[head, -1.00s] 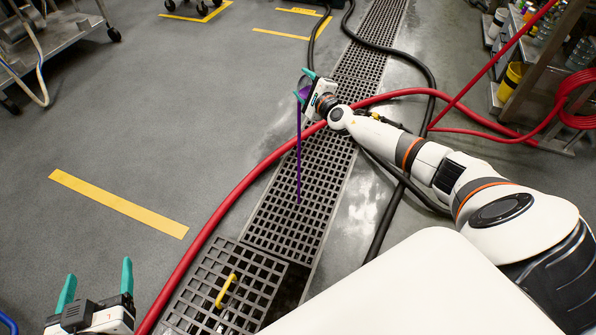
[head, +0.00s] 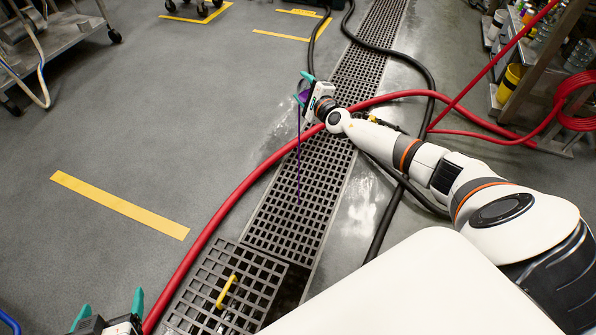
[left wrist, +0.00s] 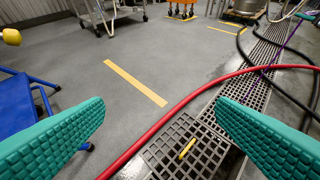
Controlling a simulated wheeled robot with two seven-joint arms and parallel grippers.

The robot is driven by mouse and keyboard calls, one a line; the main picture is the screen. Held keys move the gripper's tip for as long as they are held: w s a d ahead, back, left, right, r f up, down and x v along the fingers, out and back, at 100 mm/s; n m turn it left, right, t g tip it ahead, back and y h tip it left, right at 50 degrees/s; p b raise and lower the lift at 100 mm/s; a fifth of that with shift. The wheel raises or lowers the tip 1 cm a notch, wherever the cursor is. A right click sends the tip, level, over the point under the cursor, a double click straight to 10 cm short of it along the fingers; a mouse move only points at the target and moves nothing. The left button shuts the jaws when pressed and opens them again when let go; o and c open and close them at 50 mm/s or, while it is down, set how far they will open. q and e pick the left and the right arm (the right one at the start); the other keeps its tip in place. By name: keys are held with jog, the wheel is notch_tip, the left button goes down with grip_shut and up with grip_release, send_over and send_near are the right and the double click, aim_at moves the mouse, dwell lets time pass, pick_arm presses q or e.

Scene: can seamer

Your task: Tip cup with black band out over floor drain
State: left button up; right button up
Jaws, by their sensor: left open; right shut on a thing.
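My right gripper (head: 304,88) is shut on the cup, out over the floor drain (head: 292,215). The cup is small and mostly hidden by the gripper; its black band cannot be made out. A thin purple stream (head: 298,155) falls from the cup straight down onto the drain grate. It also shows as a thin line at the upper right of the left wrist view (left wrist: 290,36). My left gripper (head: 109,308) is open and empty at the bottom left, away from the cup. Its teal fingers stand wide apart in the left wrist view (left wrist: 160,112).
A red hose (head: 222,217) and black hoses (head: 432,95) cross the floor by the drain. A shelf rack (head: 520,75) is at the right.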

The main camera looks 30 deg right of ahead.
pick_arm(q)
jog(key=s+a+f+g+y+p, duration=0.1)
jog(key=s+a+f+g+p, duration=0.1)
jog(key=s+f+g, duration=0.3)
jog(key=s+a+g, duration=0.1)
jog(key=s, duration=0.3)
jog(key=shift+s+a+g+y, duration=0.2)
jog(key=shift+s+g+y, duration=0.1)
jog(key=shift+y, duration=0.1)
pick_arm(e)
jog(key=shift+w+a+r+n, duration=0.1)
jog(key=shift+a+r+n, duration=0.15)
jog(key=shift+n, duration=0.55)
jog(key=shift+a+r+p, duration=0.1)
jog(key=shift+r+p, duration=0.05)
jog(key=shift+p, duration=0.5)
jog(key=shift+a+n+p, duration=0.1)
jog(key=shift+n+p, duration=0.3)
jog(key=shift+a+r+n+p, duration=0.1)
jog(key=shift+r+n+p, duration=0.2)
jog(key=shift+p, duration=0.35)
pick_arm(q)
jog(key=shift+s+a+r+g, duration=0.2)
jog(key=shift+s+r+g, duration=0.15)
jog(key=shift+s+g, duration=0.25)
pick_arm(e)
jog(key=shift+f, duration=0.4)
